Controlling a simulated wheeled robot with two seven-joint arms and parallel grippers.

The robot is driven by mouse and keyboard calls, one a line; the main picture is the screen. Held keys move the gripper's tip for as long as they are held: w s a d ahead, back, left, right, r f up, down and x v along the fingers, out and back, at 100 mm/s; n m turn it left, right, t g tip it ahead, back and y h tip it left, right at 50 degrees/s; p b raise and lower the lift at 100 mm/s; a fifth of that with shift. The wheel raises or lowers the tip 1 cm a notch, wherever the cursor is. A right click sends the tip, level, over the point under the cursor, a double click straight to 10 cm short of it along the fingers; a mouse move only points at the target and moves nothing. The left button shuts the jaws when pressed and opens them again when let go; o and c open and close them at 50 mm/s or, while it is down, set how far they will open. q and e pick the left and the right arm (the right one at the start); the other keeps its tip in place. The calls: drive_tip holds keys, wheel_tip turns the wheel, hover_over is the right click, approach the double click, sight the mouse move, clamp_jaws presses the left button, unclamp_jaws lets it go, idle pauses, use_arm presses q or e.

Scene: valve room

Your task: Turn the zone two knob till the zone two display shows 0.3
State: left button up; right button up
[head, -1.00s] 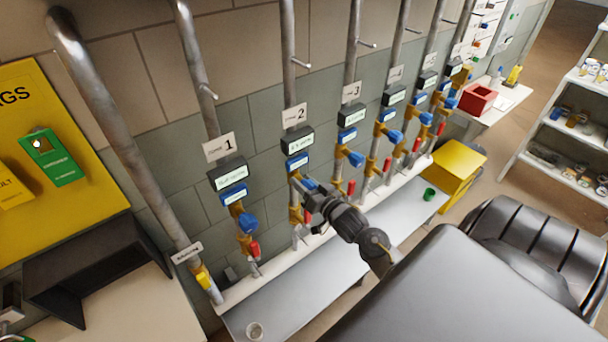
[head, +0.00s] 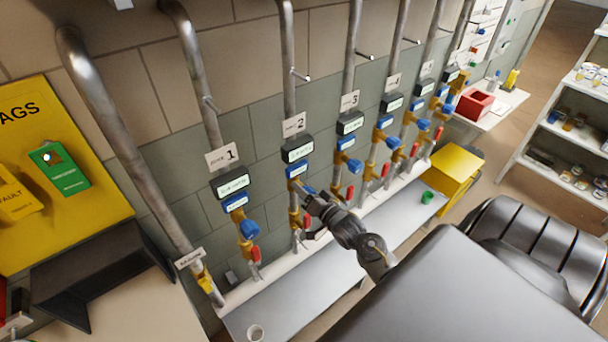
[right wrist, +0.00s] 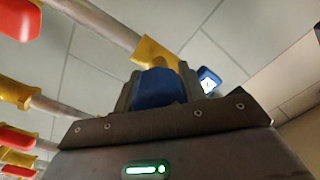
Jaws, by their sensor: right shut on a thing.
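The zone two pipe carries a white "2" sign (head: 294,125), a black-framed label box (head: 297,148) and a small blue-framed display (head: 297,170) under it. The digits on the display are too small to read. My right gripper (head: 309,194) is at the zone two valve, just below that display. In the right wrist view it is shut on the blue zone two knob (right wrist: 157,88), with a finger on each side. The knob sits on a yellow brass body (right wrist: 152,52). The blue display (right wrist: 208,80) shows at an angle behind the right finger. My left gripper is not in view.
The zone one blue knob (head: 249,229) and the zone three blue knob (head: 354,166) stand on either side. Red-handled taps (head: 350,193) hang below the valves.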

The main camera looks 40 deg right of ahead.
drive_tip(key=o, duration=1)
drive_tip(key=shift+s+f, duration=0.15)
drive_tip(key=shift+s, duration=0.4)
drive_tip(key=s+b, duration=0.3)
drive_tip(key=s, duration=0.6)
drive_tip(key=shift+s, duration=0.35)
